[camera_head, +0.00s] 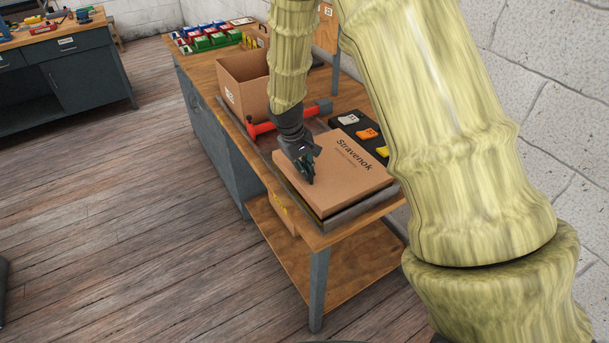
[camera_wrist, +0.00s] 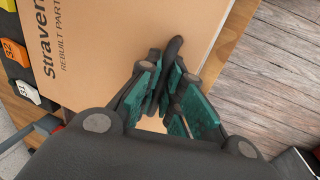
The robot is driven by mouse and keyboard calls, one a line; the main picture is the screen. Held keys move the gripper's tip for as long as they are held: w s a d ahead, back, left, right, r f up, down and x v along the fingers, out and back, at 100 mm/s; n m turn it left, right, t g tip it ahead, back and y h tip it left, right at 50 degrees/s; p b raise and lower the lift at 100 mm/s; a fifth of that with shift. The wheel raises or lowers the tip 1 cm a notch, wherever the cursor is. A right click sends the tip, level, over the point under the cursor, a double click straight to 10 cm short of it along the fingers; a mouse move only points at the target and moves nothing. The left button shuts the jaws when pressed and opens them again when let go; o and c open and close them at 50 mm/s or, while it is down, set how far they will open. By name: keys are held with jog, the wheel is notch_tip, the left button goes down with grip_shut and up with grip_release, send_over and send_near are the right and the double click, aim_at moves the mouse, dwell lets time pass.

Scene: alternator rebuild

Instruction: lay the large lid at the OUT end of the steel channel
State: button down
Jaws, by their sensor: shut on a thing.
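The large lid (camera_head: 345,165) is a flat brown cardboard lid printed "Stravenok". It lies flat over the near end of the steel channel (camera_head: 346,217), with a dark gap showing under its near edge. I cannot tell whether it rests fully on the channel. I can read no OUT mark.
A red bar-shaped tool (camera_head: 290,119) and an open cardboard box (camera_head: 243,78) stand behind the lid. A black tray (camera_head: 378,150) with numbered white, orange and yellow tags lies right of it. Colored bins (camera_head: 208,38) are at the bench's far end.

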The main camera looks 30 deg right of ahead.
jog(key=shift+a+p+x, duration=0.2)
jog(key=shift+p+x, duration=0.05)
jog(key=shift+x, duration=0.55)
jog(key=shift+a+p+x, duration=0.2)
jog(key=shift+x, duration=0.65)
jog(key=c, duration=1.6)
grip_release()
jog(key=shift+f, duration=0.1)
jog(key=shift+o, duration=0.2)
jog(key=b+v, duration=0.3)
jog(key=v, duration=0.9)
jog(key=shift+b, duration=0.35)
